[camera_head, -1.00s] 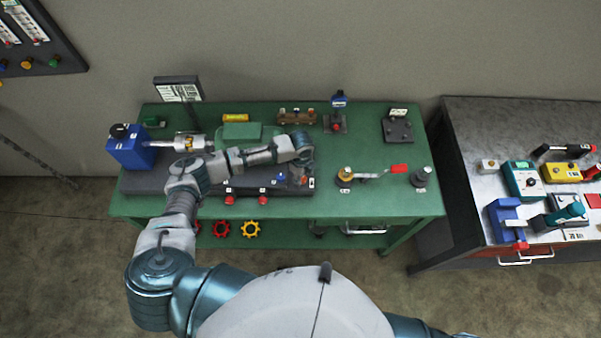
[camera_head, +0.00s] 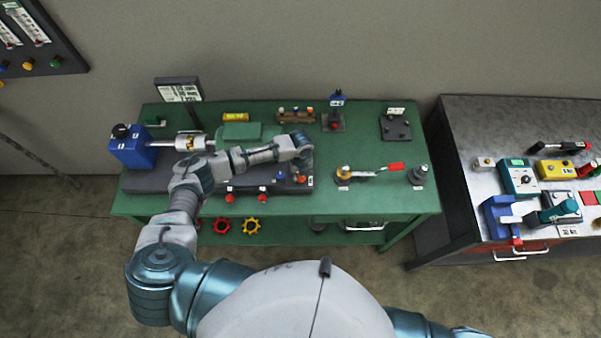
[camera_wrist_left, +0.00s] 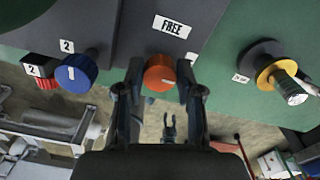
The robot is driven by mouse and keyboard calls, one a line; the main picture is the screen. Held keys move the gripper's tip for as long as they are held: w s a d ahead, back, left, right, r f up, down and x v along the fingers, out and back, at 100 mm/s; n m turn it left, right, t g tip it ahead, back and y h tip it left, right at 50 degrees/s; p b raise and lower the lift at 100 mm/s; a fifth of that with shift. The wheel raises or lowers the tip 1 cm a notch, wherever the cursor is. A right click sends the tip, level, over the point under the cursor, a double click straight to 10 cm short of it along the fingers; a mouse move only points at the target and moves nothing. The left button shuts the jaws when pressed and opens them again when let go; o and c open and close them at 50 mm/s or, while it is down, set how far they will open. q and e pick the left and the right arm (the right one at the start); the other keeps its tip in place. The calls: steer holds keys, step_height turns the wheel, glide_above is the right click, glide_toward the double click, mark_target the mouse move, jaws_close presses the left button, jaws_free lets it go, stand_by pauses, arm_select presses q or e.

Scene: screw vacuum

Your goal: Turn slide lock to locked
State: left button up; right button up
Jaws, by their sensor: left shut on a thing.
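The slide lock is an orange knob (camera_wrist_left: 159,73) with a white mark on its face, under a label reading FREE (camera_wrist_left: 172,26) in the left wrist view. My left gripper (camera_wrist_left: 161,84) has one finger on each side of this knob and is shut on it. In the head view, my left gripper (camera_head: 301,160) is over the right end of the dark machine base (camera_head: 150,181), and the orange knob (camera_head: 301,179) shows just below it. A small dark two-pronged shape (camera_wrist_left: 170,127) low in the wrist view may be my right gripper; its state is unclear.
A blue knob (camera_wrist_left: 76,73) labelled 2 sits left of the orange one. A yellow-collared fitting (camera_wrist_left: 268,63) stands to the right. On the green table (camera_head: 395,202), a red-handled lever (camera_head: 390,167) lies right of my gripper. A second bench (camera_head: 465,130) stands farther right.

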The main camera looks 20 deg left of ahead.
arm_select(q)
steer(key=shift+w+r+m, duration=0.1)
steer(key=shift+m, duration=0.2)
steer(key=o, duration=1.2)
steer(key=shift+c, duration=0.2)
step_height(320, 180, up, 12)
